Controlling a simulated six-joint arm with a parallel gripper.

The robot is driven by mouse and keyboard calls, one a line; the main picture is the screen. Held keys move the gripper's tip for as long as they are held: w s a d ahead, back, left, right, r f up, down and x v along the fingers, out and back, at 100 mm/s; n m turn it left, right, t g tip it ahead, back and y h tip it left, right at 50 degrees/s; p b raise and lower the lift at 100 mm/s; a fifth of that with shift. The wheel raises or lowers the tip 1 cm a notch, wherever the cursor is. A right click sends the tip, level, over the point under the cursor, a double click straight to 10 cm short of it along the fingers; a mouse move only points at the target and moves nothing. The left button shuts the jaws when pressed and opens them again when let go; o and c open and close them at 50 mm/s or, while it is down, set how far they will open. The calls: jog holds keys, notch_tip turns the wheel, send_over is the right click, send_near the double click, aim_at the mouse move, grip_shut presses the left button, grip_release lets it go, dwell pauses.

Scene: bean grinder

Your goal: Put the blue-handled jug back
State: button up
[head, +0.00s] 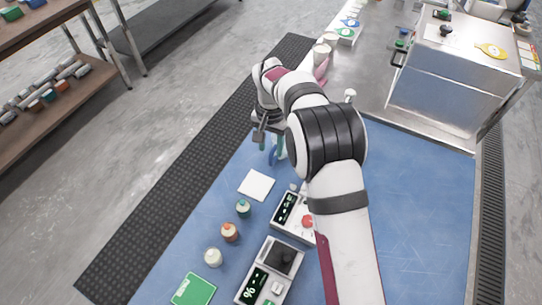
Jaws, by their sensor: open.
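My gripper (266,139) is at the left edge of the blue mat, pointing down, with its jaws open. Right below and beside it, a blue curved handle (272,157) shows, apparently that of the blue-handled jug. The jug's body is mostly hidden behind my gripper and arm. The jug seems to stand on the mat; I cannot tell whether the jaws touch it or are around the handle.
A white square pad (256,185) lies in front of the jug. Several small bottles, including an orange one (230,232), stand along the mat's left side. Two scales, one nearer (270,272), sit beside them. A steel machine (446,85) stands at the back right.

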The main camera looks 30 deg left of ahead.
notch_tip(320, 180, up, 6)
jog(key=shift+r, duration=0.1)
jog(key=s+d+r+m, duration=0.1)
jog(key=s+d+r, duration=0.25)
jog(key=d, duration=0.35)
jog(key=s+d+r+m, duration=0.1)
jog(key=s+d+r, duration=0.1)
jog(key=d+r, duration=0.3)
jog(key=s+d+r+m, duration=0.1)
jog(key=s+d+r, duration=0.15)
jog(key=d, duration=0.55)
jog(key=s+d+f+m+y, duration=0.1)
jog(key=s+d, duration=0.3)
jog(key=s, duration=0.5)
jog(key=s+d+f+m, duration=0.2)
jog(key=s+d, duration=0.3)
jog(key=s, duration=0.5)
jog(key=shift+f+m+y, duration=0.25)
jog(key=shift+m+y, duration=0.05)
jog(key=shift+y, duration=0.1)
